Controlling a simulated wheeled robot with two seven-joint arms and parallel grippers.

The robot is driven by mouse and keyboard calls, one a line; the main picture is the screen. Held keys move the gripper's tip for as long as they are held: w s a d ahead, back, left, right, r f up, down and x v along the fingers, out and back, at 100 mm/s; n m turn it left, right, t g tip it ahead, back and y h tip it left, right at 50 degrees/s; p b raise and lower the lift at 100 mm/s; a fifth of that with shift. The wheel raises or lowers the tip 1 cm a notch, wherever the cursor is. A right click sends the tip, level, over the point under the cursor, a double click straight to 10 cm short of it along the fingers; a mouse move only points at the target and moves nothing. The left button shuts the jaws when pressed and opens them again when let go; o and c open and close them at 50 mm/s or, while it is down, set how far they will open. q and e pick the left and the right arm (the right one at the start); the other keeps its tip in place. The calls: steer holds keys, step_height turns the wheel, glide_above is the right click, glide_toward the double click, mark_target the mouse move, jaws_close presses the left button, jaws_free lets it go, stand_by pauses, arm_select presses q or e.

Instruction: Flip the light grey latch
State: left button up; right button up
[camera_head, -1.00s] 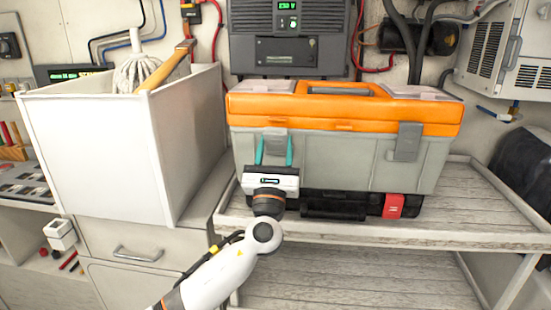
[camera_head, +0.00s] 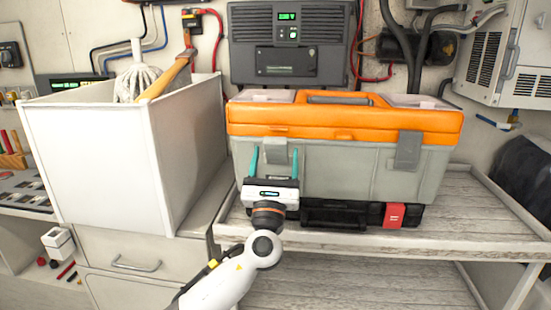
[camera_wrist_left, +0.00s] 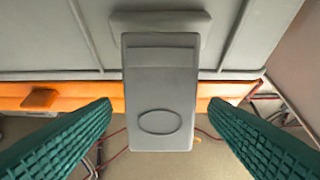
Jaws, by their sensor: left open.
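The toolbox has a grey body (camera_head: 345,175) and an orange lid (camera_head: 345,118), and stands on a slatted shelf. A light grey latch (camera_head: 277,150) is on the left of its front. A second grey latch (camera_head: 407,150) is on the right of the front. My left gripper (camera_head: 274,160) is in front of the left latch, with its teal fingers open. In the left wrist view the latch (camera_wrist_left: 158,100) lies between the two spread fingers, with a gap on each side. There the orange lid (camera_wrist_left: 75,96) shows behind its flap. My right gripper is not in view.
A white bin (camera_head: 95,160) with a mop and a wooden handle stands to the left. A black case (camera_head: 335,213) with a red clasp is below the toolbox front. The shelf (camera_head: 485,212) is bare to the right.

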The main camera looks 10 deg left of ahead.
arm_select(q)
steer(key=b+v, duration=0.2)
steer(key=v, duration=0.9)
steer(key=shift+s, duration=0.2)
steer(key=shift+c, duration=0.6)
